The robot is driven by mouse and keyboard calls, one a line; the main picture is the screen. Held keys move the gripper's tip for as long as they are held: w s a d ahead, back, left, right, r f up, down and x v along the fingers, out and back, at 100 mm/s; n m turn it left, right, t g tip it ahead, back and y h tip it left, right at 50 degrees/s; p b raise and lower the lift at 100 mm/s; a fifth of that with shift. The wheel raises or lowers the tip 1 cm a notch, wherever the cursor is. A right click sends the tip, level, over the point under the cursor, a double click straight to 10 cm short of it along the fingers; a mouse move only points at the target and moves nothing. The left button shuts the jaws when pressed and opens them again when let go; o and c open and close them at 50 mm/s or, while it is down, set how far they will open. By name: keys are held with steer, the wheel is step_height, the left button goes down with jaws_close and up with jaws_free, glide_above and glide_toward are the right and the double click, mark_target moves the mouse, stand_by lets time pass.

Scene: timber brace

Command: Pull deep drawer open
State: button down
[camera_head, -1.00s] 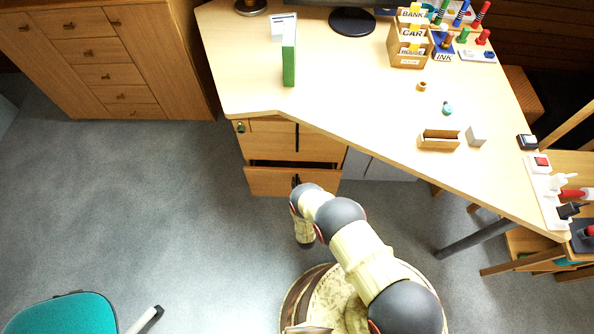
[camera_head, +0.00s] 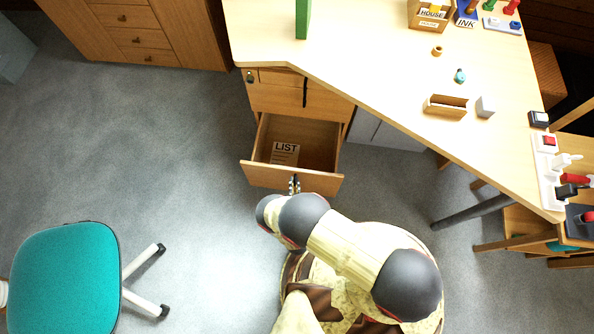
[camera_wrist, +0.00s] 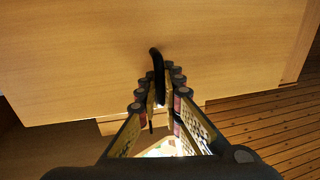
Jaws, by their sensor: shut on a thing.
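The deep drawer (camera_head: 268,177) under the desk stands well out from its cabinet in the head view, with its inside showing. A paper marked LIST (camera_head: 285,152) lies inside it. My gripper (camera_head: 294,184) is at the front of the drawer and is partly hidden by my arm. In the wrist view the drawer front (camera_wrist: 90,50) fills the upper part. My gripper (camera_wrist: 160,88) is shut on the dark curved handle (camera_wrist: 157,66) there.
The closed drawer (camera_head: 285,98) above has a dark upright handle. A teal chair (camera_head: 68,275) stands at lower left. The desk top (camera_head: 370,75) overhangs at the right. Open grey floor (camera_head: 150,170) lies left of the drawer.

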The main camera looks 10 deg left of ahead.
steer(key=shift+s, duration=0.7)
steer(key=shift+f, duration=0.1)
steer(key=c, duration=2.3)
jaws_free()
steer(key=shift+r, duration=5.05)
